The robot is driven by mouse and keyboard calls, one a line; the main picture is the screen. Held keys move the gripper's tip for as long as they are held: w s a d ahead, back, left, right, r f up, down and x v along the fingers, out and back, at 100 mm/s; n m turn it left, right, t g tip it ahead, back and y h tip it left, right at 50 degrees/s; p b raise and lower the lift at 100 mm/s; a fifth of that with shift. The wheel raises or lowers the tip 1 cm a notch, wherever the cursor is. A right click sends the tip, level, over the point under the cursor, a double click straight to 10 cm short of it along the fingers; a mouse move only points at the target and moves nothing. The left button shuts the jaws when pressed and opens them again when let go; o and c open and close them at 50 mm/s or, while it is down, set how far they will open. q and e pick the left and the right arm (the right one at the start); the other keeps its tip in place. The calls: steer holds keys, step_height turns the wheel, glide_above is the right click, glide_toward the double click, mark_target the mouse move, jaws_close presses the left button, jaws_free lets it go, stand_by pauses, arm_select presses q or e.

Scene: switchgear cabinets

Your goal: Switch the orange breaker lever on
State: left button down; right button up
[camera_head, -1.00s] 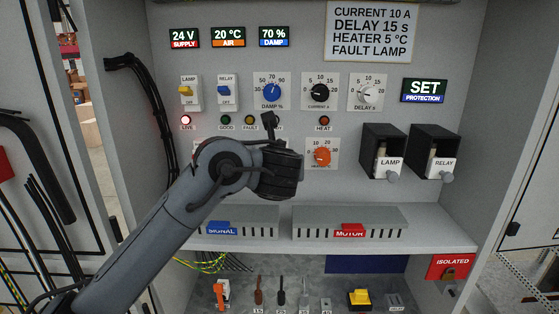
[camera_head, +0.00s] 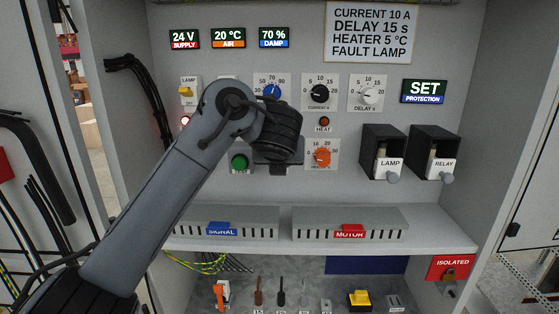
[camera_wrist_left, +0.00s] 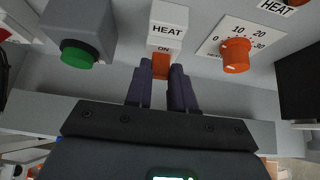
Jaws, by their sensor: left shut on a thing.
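The orange breaker lever (camera_wrist_left: 161,66) shows in the left wrist view, just below the "ON" mark of a white breaker labelled HEAT (camera_wrist_left: 168,25). My left gripper (camera_wrist_left: 162,72) has its two dark fingers on either side of the lever and is shut on it. In the head view, my left wrist and forearm hide the lever and its breaker. My right gripper is in neither view.
A green button (camera_wrist_left: 76,53) on a grey box is left of the breaker. An orange HEAT dial (camera_wrist_left: 236,55) is to its right. A shelf with grey ducts (camera_head: 350,220) runs below. Two dark holders, LAMP (camera_head: 383,150) and RELAY (camera_head: 433,150), stand further right.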

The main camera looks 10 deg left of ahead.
arm_select(q)
steer(key=c, duration=1)
jaws_free()
steer(key=shift+o, duration=0.2)
steer(key=b+v, duration=0.9)
steer(key=v, duration=0.1)
steer(key=shift+s+r, duration=0.2)
steer(key=shift+s, duration=0.1)
steer(key=shift+c, duration=0.5)
